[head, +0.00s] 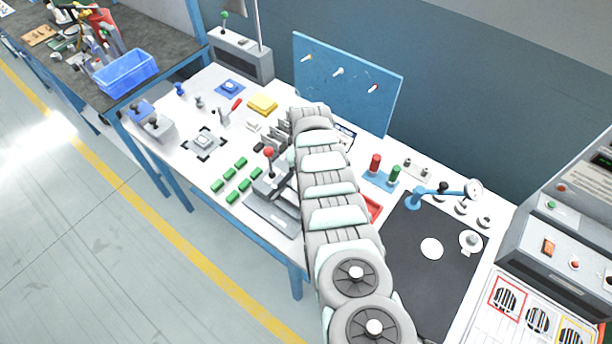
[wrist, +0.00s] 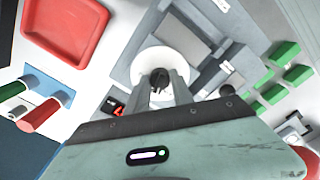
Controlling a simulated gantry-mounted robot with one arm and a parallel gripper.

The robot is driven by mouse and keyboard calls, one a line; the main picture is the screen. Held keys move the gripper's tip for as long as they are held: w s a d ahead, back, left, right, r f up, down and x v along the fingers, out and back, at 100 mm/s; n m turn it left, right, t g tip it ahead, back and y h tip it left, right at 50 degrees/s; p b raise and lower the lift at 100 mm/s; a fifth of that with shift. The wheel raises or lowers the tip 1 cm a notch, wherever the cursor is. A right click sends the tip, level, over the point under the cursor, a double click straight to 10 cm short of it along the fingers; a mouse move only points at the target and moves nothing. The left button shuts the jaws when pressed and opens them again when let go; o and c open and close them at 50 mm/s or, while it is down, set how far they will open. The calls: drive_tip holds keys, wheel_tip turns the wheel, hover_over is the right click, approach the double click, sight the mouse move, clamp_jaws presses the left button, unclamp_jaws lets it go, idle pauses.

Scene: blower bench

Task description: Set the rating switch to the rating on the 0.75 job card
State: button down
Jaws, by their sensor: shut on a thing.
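In the wrist view my gripper (wrist: 160,88) is shut on a small black knob (wrist: 160,79). The knob stands at the middle of a white round dial (wrist: 160,62), which I take for the rating switch. The fingers cover part of the dial, and I cannot read any marks on it. A small black display (wrist: 116,107) beside it shows a red digit that looks like 4, partly cut off by the gripper. In the head view my arm hides the gripper and the switch. Framed cards (head: 505,298) lie at the lower right; I cannot read a 0.75 on any.
A red tray (wrist: 66,28) and red and green cylinders (head: 375,163) are near the switch. Green blocks (head: 234,173) and a red-topped lever (head: 268,152) stand on the other side. A blue pegboard (head: 345,80) rises behind. A black mat (head: 415,265) lies to the right.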

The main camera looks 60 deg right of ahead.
drive_tip(key=c, duration=1.1)
unclamp_jaws()
drive_tip(key=shift+w+d+r, duration=0.1)
drive_tip(key=shift+r, duration=0.35)
wheel_tip(320, 180, up, 9)
drive_tip(key=shift+f+p, duration=0.15)
drive_tip(key=shift+p, duration=0.15)
drive_tip(key=shift+r, duration=0.6)
